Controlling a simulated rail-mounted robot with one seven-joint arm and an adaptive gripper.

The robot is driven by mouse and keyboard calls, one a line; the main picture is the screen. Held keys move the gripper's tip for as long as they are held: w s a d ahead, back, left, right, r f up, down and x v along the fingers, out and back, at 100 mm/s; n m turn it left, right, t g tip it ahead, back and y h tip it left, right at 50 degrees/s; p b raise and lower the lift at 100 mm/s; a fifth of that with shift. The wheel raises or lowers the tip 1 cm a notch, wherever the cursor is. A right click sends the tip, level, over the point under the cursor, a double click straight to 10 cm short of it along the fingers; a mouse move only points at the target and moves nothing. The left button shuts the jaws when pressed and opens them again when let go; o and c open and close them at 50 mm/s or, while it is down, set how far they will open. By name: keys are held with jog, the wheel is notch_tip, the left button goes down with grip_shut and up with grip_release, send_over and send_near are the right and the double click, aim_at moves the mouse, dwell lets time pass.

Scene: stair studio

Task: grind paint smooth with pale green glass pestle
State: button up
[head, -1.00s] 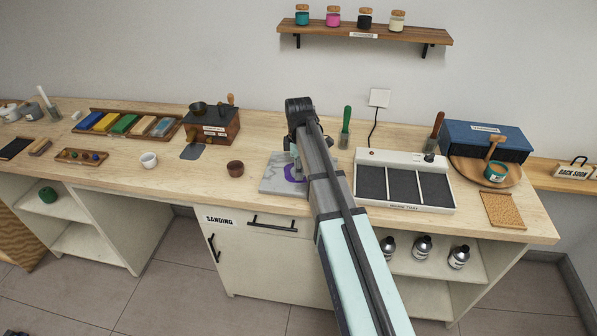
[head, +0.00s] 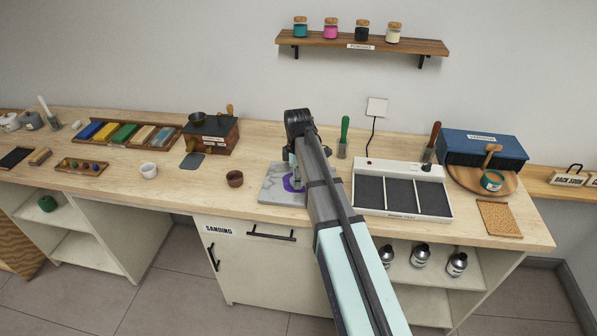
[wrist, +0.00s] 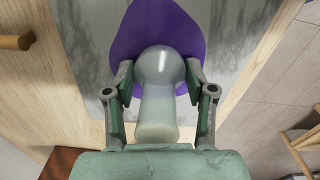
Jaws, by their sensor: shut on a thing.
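The pale green glass pestle (wrist: 158,105) stands between the fingers of my gripper (wrist: 160,88) in the wrist view, its wide end over the purple paint (wrist: 158,28). My gripper is shut on it. The paint is a rounded purple patch on a grey marble slab (wrist: 75,35). In the head view the slab (head: 272,189) lies on the bench, with a little purple paint (head: 288,184) showing beside my arm. My arm hides most of the gripper and pestle there. I cannot tell how firmly the pestle's base touches the slab.
A small brown cup (head: 235,179) stands left of the slab. A white tray unit with dark compartments (head: 402,195) stands close on the right. A green-handled tool (head: 344,135) stands behind. Bare bench (head: 205,187) lies to the left.

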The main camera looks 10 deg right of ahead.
jog(key=s, duration=0.1)
jog(key=s+a, duration=0.1)
jog(key=s, duration=0.1)
jog(key=shift+s+a+p, duration=0.1)
jog(key=shift+s+p, duration=0.05)
jog(key=shift+p, duration=0.15)
notch_tip(320, 180, up, 3)
jog(key=shift+f+p, duration=0.2)
jog(key=shift+p, duration=0.45)
notch_tip(320, 180, up, 6)
jog(key=p, duration=0.3)
jog(key=shift+f+p, duration=0.1)
jog(key=shift+p, duration=0.25)
jog(key=shift+a+f, duration=0.1)
